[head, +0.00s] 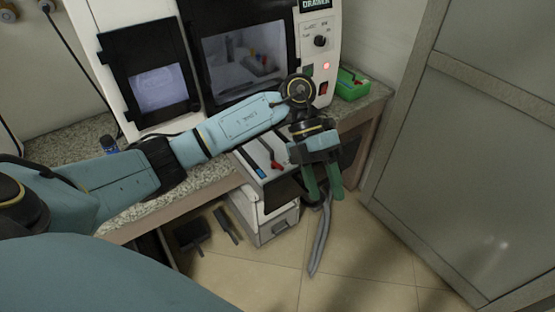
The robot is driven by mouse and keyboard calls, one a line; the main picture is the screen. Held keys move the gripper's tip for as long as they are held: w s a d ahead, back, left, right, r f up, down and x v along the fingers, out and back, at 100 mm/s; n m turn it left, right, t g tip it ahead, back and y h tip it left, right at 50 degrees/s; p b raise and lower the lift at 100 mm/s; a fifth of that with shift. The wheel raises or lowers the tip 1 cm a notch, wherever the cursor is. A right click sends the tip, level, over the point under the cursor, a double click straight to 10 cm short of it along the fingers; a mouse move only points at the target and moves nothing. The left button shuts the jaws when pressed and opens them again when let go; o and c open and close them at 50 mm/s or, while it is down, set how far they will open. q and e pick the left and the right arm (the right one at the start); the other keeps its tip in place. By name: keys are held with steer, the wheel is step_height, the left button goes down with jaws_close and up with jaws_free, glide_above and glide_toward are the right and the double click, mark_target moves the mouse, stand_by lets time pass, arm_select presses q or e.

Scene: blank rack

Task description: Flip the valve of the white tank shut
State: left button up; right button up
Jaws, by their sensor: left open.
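A white boxy unit (268,216), which looks like the white tank, stands below the front edge of the bench. On its upper part are a small red lever-like piece (277,166) and a blue piece (262,172); I cannot tell which is the valve or how it is set. My left gripper (324,196) points down just right of the unit, with its green fingers apart and nothing visible between them. The fingers are apart from the red piece. My left forearm and wrist hide part of the bench and the unit's top. My right gripper is out of view.
A white machine (331,64) with dark windows stands on the speckled bench (160,206). A green box (350,84) sits at the bench's right end. A grey hose (320,245) hangs to the tiled floor. A grey door (465,150) is at right; floor between is clear.

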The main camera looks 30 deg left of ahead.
mark_target(277, 165)
arm_select(q)
steer(key=w+a+r+n+t+y, duration=0.1)
steer(key=w+a+r+t+y, duration=0.2)
steer(key=a, duration=0.5)
steer(key=w+a+r+t+y, duration=0.25)
steer(key=a+r+y, duration=0.2)
steer(key=a, duration=0.25)
steer(key=shift+g, duration=0.35)
steer(key=f, duration=1.3)
steer(key=shift+w+f, duration=0.3)
steer(key=shift+w, duration=0.05)
steer(key=shift+c, duration=0.2)
